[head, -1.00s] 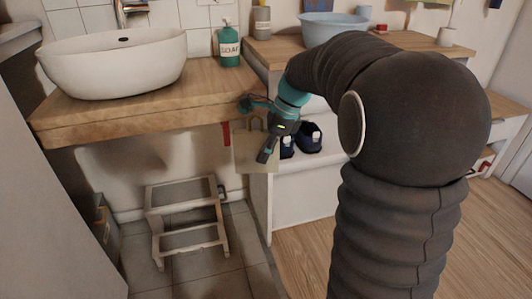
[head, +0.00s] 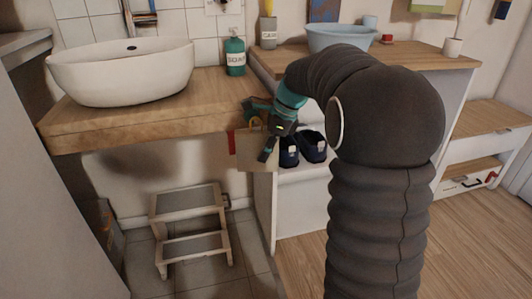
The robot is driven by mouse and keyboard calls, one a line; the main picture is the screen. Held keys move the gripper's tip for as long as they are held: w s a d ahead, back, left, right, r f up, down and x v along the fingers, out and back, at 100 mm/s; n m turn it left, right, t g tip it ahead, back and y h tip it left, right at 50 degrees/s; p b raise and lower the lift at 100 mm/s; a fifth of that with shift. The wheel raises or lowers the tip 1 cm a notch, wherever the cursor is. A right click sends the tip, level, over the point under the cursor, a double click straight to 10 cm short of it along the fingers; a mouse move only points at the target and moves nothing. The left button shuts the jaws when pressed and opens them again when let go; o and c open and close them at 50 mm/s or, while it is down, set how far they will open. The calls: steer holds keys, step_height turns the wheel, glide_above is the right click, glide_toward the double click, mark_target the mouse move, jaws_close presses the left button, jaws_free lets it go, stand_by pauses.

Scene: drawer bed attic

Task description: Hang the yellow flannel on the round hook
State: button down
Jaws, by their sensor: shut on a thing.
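My gripper (head: 258,129) is teal and dark, below the front right corner of the wooden washstand top. It is shut on a pale tan, square, flat cloth (head: 256,152), which looks like the yellow flannel, though its colour is dull here. The cloth hangs down in front of the white cabinet's left edge. A dark finger covers part of it. A narrow red thing (head: 232,143) shows just left of the cloth. I cannot make out the round hook clearly; the area around the cloth's top is small and partly covered by my gripper.
A white basin (head: 120,75) and a green soap bottle (head: 235,58) stand on the washstand top (head: 150,112). Dark blue shoes (head: 312,145) sit in the cabinet right of my gripper. A wooden step stool (head: 190,225) stands on the floor below.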

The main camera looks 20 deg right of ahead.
steer(key=shift+w, duration=0.65)
steer(key=shift+w+f+p, duration=0.4)
steer(key=shift+w+p, duration=0.1)
steer(key=shift+p, duration=0.35)
steer(key=shift+f, duration=0.1)
steer(key=c, duration=0.8)
jaws_free()
